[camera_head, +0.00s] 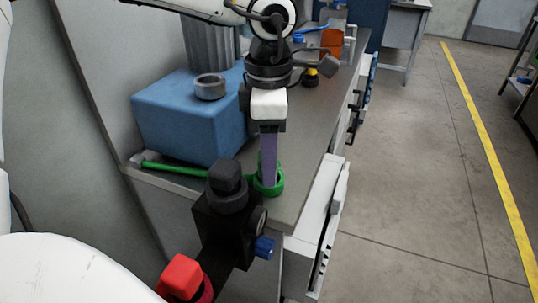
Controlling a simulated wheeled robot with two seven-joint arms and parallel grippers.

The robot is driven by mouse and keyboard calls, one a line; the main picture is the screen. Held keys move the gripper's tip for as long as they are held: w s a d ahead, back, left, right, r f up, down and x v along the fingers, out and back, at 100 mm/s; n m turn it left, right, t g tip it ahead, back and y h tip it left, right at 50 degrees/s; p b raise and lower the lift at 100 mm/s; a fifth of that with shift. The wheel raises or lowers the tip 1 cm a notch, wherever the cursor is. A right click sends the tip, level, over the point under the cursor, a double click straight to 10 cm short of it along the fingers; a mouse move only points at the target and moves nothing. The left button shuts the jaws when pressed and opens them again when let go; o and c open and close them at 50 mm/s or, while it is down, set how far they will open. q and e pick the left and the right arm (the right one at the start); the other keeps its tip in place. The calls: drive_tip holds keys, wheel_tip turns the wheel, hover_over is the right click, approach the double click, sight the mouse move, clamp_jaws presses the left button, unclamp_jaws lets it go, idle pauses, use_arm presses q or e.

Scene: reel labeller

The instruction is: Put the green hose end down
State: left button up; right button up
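A green hose end (270,189), shaped like a ring or cup, is at the front part of the grey bench top. My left gripper (268,178) points straight down from above, its purple finger reaching into or just in front of the green hose end. Only one finger shows, so I cannot tell whether it is shut on the hose end. Whether the hose end rests on the bench is also unclear. A green hose length (172,168) lies along the bench's left edge and passes behind a black fixture. My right gripper is not in view.
A blue box (190,118) with a grey ring (210,86) on top stands left of the gripper. The black fixture (226,213) with a blue knob (264,247) stands close in front. A red block (183,276) is at the bottom. Bare bench (312,130) lies to the right.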

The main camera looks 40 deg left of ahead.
use_arm(q)
wheel_tip(320, 180, up, 12)
drive_tip(key=p, duration=0.1)
drive_tip(key=shift+r, duration=0.15)
idle(0.3)
wheel_tip(320, 180, down, 12)
drive_tip(key=shift+f+b, duration=0.15)
drive_tip(key=shift+b, duration=0.25)
wheel_tip(320, 180, up, 3)
drive_tip(key=shift+r, duration=0.5)
